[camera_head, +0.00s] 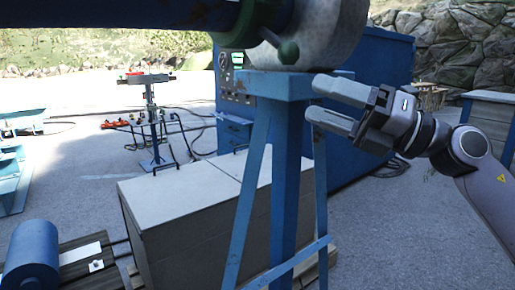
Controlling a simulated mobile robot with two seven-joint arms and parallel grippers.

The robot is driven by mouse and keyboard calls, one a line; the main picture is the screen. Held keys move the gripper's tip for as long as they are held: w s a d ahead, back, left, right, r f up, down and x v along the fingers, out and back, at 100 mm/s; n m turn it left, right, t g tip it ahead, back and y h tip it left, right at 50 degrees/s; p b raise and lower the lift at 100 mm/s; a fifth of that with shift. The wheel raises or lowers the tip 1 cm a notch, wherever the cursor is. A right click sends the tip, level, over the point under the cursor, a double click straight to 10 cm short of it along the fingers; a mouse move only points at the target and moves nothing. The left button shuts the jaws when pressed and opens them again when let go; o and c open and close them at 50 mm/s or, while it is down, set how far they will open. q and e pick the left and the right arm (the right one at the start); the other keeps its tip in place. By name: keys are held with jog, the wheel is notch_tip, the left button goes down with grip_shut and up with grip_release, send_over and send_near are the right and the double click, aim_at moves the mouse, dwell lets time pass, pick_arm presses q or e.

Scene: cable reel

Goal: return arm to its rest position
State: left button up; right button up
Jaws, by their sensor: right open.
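My right gripper (325,108) comes in from the right side of the head view. Its two fingers point left and are spread apart, with nothing between them. The fingertips appear close to the top of a blue stand (275,86); I cannot tell whether they touch it. A large grey round part (335,35) sits above the stand, with a green ball-ended handle (288,52) beside it. A dark blue bar (120,12) runs from it to the upper left. My left gripper is not in view.
A grey box (180,205) stands behind the blue stand's legs. A large blue cabinet (385,65) is behind the gripper. A blue cylinder (30,255) lies lower left, and a stand with a red part (152,110) is further back. Open ground shows at lower right.

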jog(key=d+f+m+t+h, duration=0.2)
jog(key=f+m+t+h, duration=0.2)
jog(key=f+m, duration=0.65)
jog(key=s+d+f+m+t+h+p, duration=0.15)
jog(key=f+m+t+h, duration=0.25)
jog(key=f+m, duration=0.65)
jog(key=d+f+m+t+h+b, duration=0.1)
jog(key=d+f+m+t+h, duration=0.2)
jog(key=f+m+h, duration=0.7)
jog(key=s+d+f+m+g, duration=0.1)
jog(key=s+f+m+g, duration=0.2)
jog(key=s+f, duration=0.7)
jog(key=s+d+f+m+g+p, duration=0.1)
jog(key=s+d+f+m+g, duration=0.1)
jog(key=s+f, duration=0.8)
notch_tip(320, 180, down, 6)
jog(key=m+g, duration=0.1)
jog(key=g, duration=0.1)
jog(key=shift+d+m+g, duration=0.25)
jog(key=shift+m+g, duration=0.15)
